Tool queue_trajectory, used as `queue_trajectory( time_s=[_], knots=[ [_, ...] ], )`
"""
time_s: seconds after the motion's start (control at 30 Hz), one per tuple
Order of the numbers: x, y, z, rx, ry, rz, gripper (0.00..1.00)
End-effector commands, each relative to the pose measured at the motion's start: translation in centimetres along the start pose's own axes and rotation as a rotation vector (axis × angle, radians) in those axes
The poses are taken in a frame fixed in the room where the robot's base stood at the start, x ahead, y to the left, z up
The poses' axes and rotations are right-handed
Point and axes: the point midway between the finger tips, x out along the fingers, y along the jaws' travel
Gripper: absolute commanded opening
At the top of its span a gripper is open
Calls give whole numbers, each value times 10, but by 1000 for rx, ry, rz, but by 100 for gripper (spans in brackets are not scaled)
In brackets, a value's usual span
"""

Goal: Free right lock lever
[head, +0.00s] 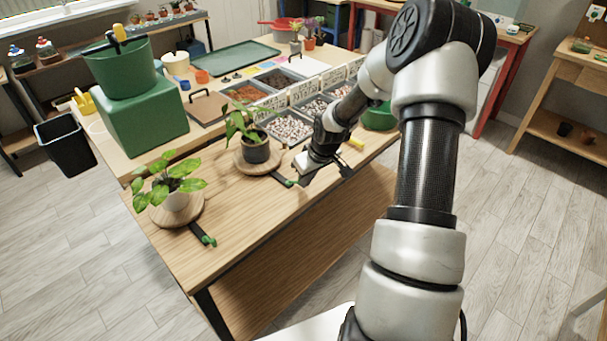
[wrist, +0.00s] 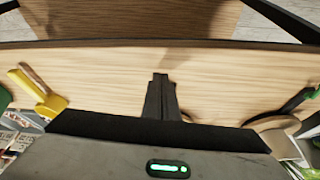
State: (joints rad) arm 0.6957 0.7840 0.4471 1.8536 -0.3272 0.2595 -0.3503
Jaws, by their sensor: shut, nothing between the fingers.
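The right lock lever (head: 284,180) is a dark bar with a green end. It sticks out from under the right round wooden board (head: 240,163), which bears a leafy plant in a dark pot (head: 256,150). In the wrist view the lever (wrist: 295,104) lies at the right, beside the board's edge (wrist: 275,123). My gripper (head: 345,172) is low over the table near its front edge, to the right of the lever and apart from it. In the wrist view its fingers (wrist: 160,80) are together and empty. The left lever (head: 203,235) is similar, with a green end.
The left board (head: 189,217) bears a plant in a pale pot. Bins of pebbles (head: 287,128) and a green bowl (head: 379,118) stand behind. The wooden tabletop (head: 240,215) in front is clear.

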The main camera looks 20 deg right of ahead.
Motion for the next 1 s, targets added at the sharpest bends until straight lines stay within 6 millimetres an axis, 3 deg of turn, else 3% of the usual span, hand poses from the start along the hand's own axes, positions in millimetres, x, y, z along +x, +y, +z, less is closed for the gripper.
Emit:
queue_trajectory(
  time_s=[0.8,1.0],
  knots=[
    [15,33,-30,-694,1,-276,0],
    [12,32,-30,-701,-1,-277,0]
  ],
)
